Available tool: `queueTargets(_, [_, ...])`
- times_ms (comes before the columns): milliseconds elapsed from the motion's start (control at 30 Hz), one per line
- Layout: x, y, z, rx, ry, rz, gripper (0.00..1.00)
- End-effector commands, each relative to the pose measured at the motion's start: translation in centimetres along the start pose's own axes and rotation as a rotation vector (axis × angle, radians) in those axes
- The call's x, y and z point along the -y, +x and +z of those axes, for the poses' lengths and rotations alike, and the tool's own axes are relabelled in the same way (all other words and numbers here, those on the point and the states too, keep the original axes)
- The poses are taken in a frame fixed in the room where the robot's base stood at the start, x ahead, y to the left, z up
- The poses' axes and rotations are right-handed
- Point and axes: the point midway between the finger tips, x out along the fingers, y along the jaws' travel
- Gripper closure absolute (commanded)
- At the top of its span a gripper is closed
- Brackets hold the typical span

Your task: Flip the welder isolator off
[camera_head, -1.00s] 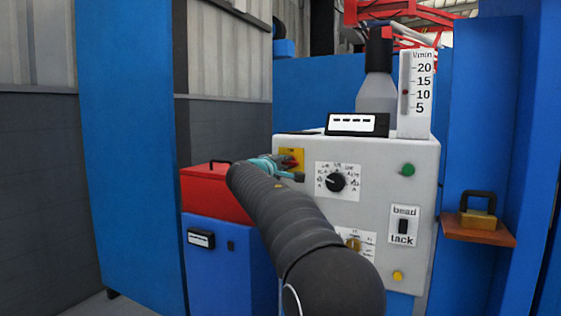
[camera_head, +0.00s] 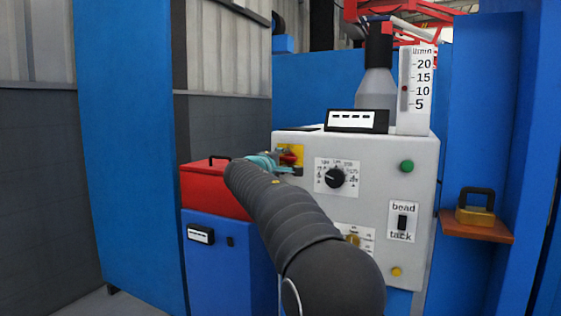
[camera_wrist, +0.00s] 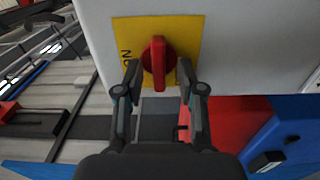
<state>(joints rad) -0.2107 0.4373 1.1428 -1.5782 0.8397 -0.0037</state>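The isolator is a red rotary handle (camera_wrist: 158,62) on a yellow plate (camera_wrist: 190,32), on the light grey front of the welder. In the wrist view the handle stands roughly upright, and part of a label shows sideways at the plate's left. My gripper (camera_wrist: 160,78) is open, with one finger on each side of the handle. Small gaps show between fingers and handle. In the head view the handle (camera_head: 289,157) and plate (camera_head: 298,149) are partly hidden by my gripper (camera_head: 280,165) at the welder's upper left.
A black selector dial (camera_head: 335,178) is right of the isolator, with a green button (camera_head: 406,166) and a bead/tack switch (camera_head: 402,222) farther right. A red box (camera_head: 210,188) stands left on a blue cabinet. A padlock (camera_head: 476,212) sits on a shelf at right.

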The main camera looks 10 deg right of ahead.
Motion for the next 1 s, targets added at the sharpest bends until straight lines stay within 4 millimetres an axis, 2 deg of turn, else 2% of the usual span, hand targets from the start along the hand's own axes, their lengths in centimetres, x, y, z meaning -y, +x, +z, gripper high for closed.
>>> queueTargets(400, [-0.1,-7.5,-0.2,-0.004,0.000,0.000,0.61])
queueTargets(600, [-0.1,-10.3,-0.1,-0.002,-0.001,0.001,0.61])
queueTargets(767, [0.0,-11.3,-0.1,-0.002,-0.001,0.000,0.61])
queueTargets(1000, [0.0,-11.4,-0.1,-0.001,-0.001,0.001,0.61])
